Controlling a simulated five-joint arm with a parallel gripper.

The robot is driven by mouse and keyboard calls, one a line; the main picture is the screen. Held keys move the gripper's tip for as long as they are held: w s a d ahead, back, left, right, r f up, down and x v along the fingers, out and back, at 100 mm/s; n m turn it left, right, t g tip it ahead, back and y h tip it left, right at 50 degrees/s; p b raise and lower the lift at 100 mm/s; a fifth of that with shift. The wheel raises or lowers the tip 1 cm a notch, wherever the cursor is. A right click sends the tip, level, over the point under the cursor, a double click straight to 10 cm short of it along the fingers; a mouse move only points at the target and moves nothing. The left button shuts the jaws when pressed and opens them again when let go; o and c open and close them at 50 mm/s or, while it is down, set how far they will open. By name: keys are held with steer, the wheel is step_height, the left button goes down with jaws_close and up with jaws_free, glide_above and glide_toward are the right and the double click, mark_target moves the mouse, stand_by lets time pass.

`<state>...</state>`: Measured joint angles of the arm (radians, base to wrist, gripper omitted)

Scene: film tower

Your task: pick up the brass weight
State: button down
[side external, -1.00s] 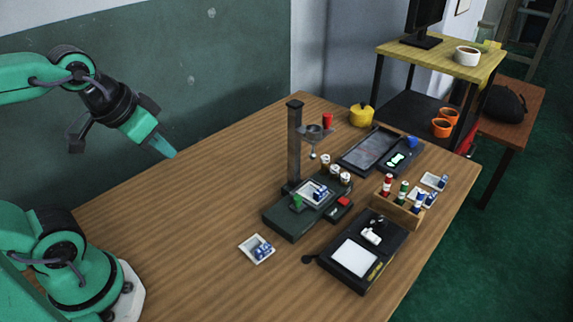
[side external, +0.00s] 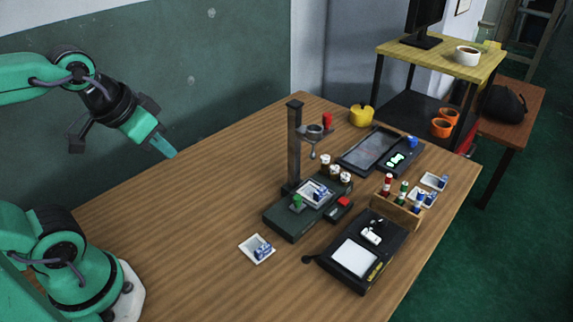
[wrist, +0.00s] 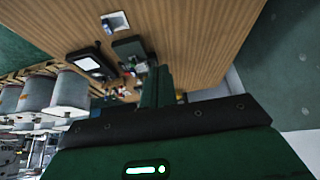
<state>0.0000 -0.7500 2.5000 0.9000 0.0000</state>
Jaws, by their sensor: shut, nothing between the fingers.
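My gripper (side external: 170,152) is shut and empty, held in the air at the left, above the table and well away from the objects. In the wrist view its dark green fingers (wrist: 157,88) point toward the table and lie close together. I cannot pick out the brass weight for sure. A rounded yellow object (side external: 361,116) stands near the table's back edge, behind the tower; it is the closest match in colour. It is far to the right of my gripper, and I cannot make it out in the wrist view.
A dark tower (side external: 295,145) on a green base (side external: 280,223) stands mid-table. A black device with a white panel (side external: 354,258), a small white tray (side external: 247,243), a wooden rack of bottles (side external: 398,209) and a grey tray (side external: 368,149) surround it. The table's left part is clear.

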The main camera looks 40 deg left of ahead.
steer(key=c, duration=1.1)
jaws_free()
steer(key=shift+c, duration=0.2)
steer(key=w+d+r+n+g, duration=0.1)
steer(key=w+r+n, duration=0.2)
steer(key=w, duration=0.8)
steer(key=w+d+r+n+g, duration=0.1)
steer(key=w+r+n+g, duration=0.2)
steer(key=w, duration=0.7)
steer(key=w+d+f+n, duration=0.3)
steer(key=w+f, duration=0.3)
steer(key=w, duration=0.2)
steer(key=w+d+f+n+g, duration=0.1)
steer(key=w+d+f+n, duration=0.2)
steer(key=w+f, duration=0.3)
steer(key=shift+w+d+n+g, duration=0.35)
steer(key=shift+w+n, duration=0.45)
steer(key=shift+w, duration=0.7)
